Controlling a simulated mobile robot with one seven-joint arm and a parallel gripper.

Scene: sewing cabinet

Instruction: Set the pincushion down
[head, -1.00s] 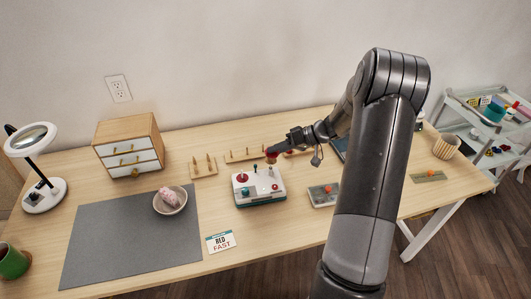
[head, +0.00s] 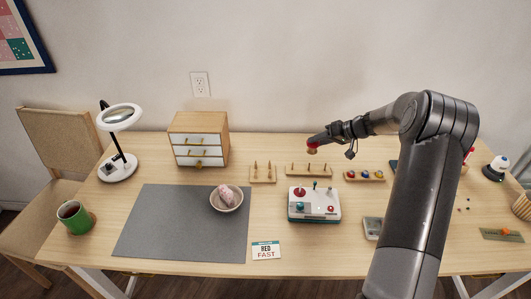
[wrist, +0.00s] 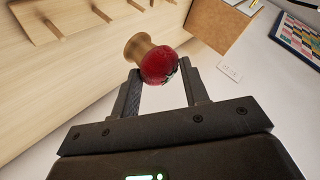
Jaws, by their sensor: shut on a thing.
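The pincushion is a red, tomato-like ball (wrist: 160,66) on a pale wooden spool-shaped base. My gripper (wrist: 157,80) is shut on it, with the red part between the fingers and the wooden base sticking out past them, tilted. In the head view the pincushion (head: 312,149) hangs from my gripper (head: 318,139) in the air, apparently clear of the tabletop (head: 275,225). It appears above the back of the table, near a wooden peg rack (head: 308,171).
A white and teal box with knobs (head: 314,207) stands in front of the peg rack. A bowl with a pink item (head: 226,200) sits on the grey mat (head: 175,230). A small drawer cabinet (head: 198,140) and magnifier lamp (head: 118,168) stand at the back left. Much of the mat is bare.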

